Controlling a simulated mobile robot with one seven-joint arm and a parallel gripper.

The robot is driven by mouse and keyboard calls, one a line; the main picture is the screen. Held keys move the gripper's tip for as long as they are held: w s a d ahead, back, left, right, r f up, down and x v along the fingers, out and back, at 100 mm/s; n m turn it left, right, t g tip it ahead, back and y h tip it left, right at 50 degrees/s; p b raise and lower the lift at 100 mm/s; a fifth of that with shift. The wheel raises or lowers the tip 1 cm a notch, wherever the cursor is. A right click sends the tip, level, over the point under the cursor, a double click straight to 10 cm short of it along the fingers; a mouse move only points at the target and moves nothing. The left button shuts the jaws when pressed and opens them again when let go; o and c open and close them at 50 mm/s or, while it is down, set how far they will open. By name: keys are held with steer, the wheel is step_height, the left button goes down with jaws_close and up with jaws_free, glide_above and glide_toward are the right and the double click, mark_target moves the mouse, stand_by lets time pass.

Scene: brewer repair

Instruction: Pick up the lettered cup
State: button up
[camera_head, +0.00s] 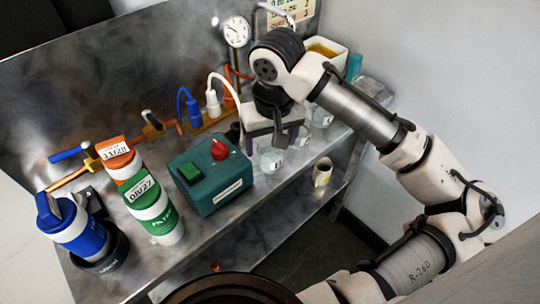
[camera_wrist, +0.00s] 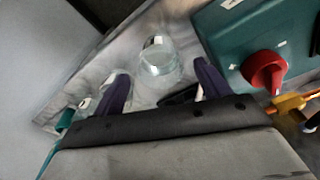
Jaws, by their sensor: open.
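Several clear glass cups stand along the bench's front edge. One glass cup (camera_head: 270,159) is just below my gripper (camera_head: 277,143); others are to its right (camera_head: 301,137) and farther right (camera_head: 322,116). In the wrist view, a glass cup (camera_wrist: 160,57) with a small pale patch stands ahead of and between the two purple fingers of my gripper (camera_wrist: 161,72), which are apart with nothing held. Another glass shows partly beside the left finger. I cannot read a letter on any glass. A cream cup (camera_head: 322,172) with dark marks stands lower, on the shelf below.
A teal box (camera_head: 210,175) with a red knob is left of my gripper, and also in the wrist view (camera_wrist: 255,40). Labelled green (camera_head: 155,212), orange (camera_head: 118,158) and blue (camera_head: 78,232) canisters stand at the left. Pipes, a gauge (camera_head: 236,31) and a white tub (camera_head: 325,50) are behind.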

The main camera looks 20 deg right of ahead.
mark_target(270, 154)
steer(key=f, duration=0.5)
steer(key=shift+w+f, duration=0.1)
steer(key=shift+w, duration=0.25)
steer(key=c, duration=1.1)
